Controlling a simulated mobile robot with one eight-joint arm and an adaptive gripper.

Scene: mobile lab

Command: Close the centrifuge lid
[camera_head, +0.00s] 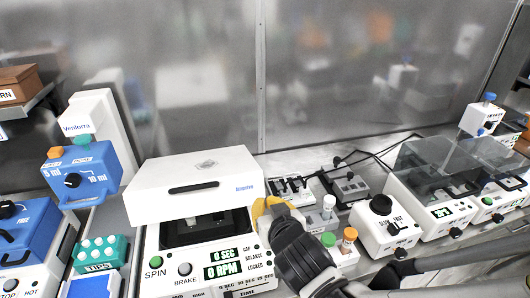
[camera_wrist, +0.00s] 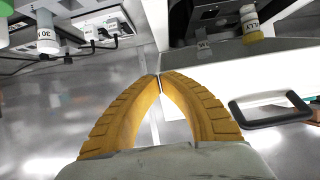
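The centrifuge (camera_head: 207,262) is a white box at the front left of the bench, with SPIN and BRAKE buttons and a display reading 0 SEC and 0 RPM. Its white lid (camera_head: 225,203) is raised, with a dark handle on its front face and the dark chamber showing below. In the wrist view the lid's handle (camera_wrist: 270,112) is at the right, to the right of the fingers. My gripper (camera_head: 265,208) has yellow fingers beside the lid's right edge. In the wrist view the gripper's fingertips (camera_wrist: 160,77) meet with nothing between them. Contact with the lid cannot be told.
A blue pipetting device (camera_head: 85,175) and a green tip box (camera_head: 100,252) stand to the left. Capped tubes (camera_head: 338,245) stand close to the right of my arm. A white dial unit (camera_head: 383,228) and a clear-lidded machine (camera_head: 432,180) are further right. A metal wall closes the back.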

